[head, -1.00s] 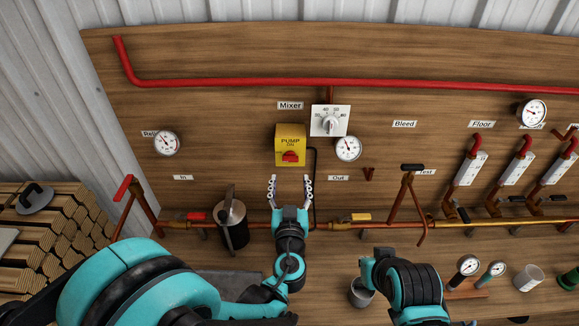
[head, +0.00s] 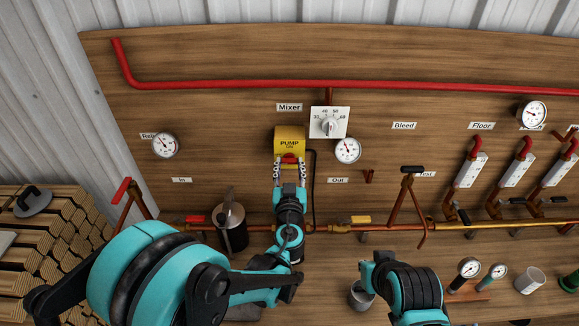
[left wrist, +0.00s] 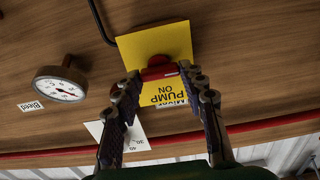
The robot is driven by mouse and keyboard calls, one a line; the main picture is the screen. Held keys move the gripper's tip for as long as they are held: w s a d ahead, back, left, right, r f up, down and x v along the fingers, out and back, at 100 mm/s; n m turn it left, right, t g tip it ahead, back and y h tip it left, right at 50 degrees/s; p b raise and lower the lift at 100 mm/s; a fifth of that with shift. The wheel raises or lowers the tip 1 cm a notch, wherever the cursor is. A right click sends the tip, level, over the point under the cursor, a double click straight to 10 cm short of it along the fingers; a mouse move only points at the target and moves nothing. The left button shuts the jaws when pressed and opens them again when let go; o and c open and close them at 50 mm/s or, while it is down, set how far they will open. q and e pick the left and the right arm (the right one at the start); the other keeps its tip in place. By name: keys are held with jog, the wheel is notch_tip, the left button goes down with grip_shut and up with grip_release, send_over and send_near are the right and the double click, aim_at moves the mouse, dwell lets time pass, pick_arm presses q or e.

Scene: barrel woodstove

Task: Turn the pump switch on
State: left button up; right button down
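The yellow pump switch box (head: 290,138) is mounted on the wooden panel under the Mixer label. Its red switch (head: 289,159) sits below the words PUMP ON. My left gripper (head: 290,168) is open at the lower part of the box, with one finger on each side of the red switch. In the left wrist view the box (left wrist: 172,42) appears upside down and the red switch (left wrist: 158,72) lies between the open fingertips (left wrist: 159,74). I cannot tell whether the fingers touch it.
A white dial (head: 329,122) and a round gauge (head: 348,150) are close to the right of the box. A copper pipe (head: 390,228) with valve handles runs below. A dark canister (head: 231,227) stands left of my left arm. A grey cup (head: 361,296) is beside my right arm.

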pick_arm(q)
jog(key=c, duration=0.3)
jog(key=m+b, duration=0.1)
jog(key=m, duration=0.2)
jog(key=shift+f+m, duration=0.1)
jog(key=shift+m, duration=0.2)
jog(key=m+b, duration=0.1)
jog(key=m, duration=0.3)
jog(key=shift+d+m+b, duration=0.1)
jog(key=shift+m+b, duration=0.2)
jog(key=shift+b, duration=0.05)
jog(key=m+b, duration=0.1)
jog(key=m, duration=0.4)
jog(key=shift+m+b, duration=0.4)
jog(key=shift+m, duration=2)
